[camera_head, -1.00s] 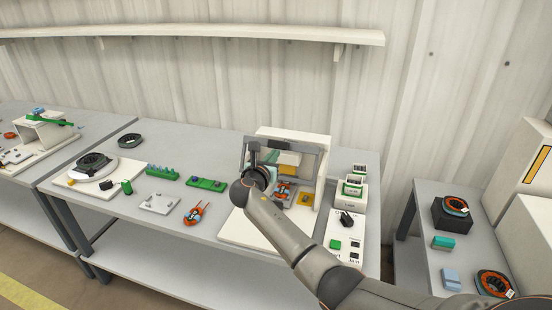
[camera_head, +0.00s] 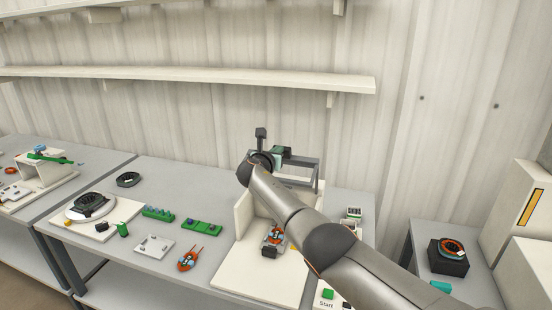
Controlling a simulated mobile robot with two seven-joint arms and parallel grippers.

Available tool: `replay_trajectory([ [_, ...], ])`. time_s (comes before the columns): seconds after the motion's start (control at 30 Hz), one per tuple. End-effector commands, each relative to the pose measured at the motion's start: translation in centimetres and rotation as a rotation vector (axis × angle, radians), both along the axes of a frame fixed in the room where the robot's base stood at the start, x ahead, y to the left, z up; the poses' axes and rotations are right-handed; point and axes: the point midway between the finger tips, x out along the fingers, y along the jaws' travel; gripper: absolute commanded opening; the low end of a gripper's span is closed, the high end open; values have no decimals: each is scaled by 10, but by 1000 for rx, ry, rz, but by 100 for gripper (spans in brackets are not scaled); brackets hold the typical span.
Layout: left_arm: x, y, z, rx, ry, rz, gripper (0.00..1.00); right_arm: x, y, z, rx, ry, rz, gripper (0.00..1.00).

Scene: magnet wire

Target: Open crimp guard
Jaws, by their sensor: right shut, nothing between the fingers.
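The crimp guard is a grey frame (camera_head: 302,160) at the crimp station in the camera_head view. It is swung up and stands above the station's white housing. A dark upright handle-like piece (camera_head: 261,134) shows at its left. My right gripper (camera_head: 270,160) is at the left part of the raised guard, shut with nothing between its fingers. The wrist hides much of its fingers, so I cannot tell whether it touches the guard. Under the guard an orange and blue part (camera_head: 275,237) sits on the white base plate (camera_head: 235,262). My left gripper is out of view.
My right arm covers much of the station's right side. A green button (camera_head: 327,294) is at the front right. On the bench to the left are green blocks (camera_head: 202,228), a light grey plate (camera_head: 154,246) and another orange part (camera_head: 190,260). A shelf (camera_head: 200,80) runs along the wall above.

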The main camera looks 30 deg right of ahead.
Motion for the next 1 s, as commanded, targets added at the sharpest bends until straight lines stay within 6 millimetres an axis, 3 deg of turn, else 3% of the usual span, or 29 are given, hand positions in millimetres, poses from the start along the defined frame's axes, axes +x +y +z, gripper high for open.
replay_trajectory([
  [1.0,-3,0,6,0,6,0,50,2,-4,5,-1,1,1,0],
])
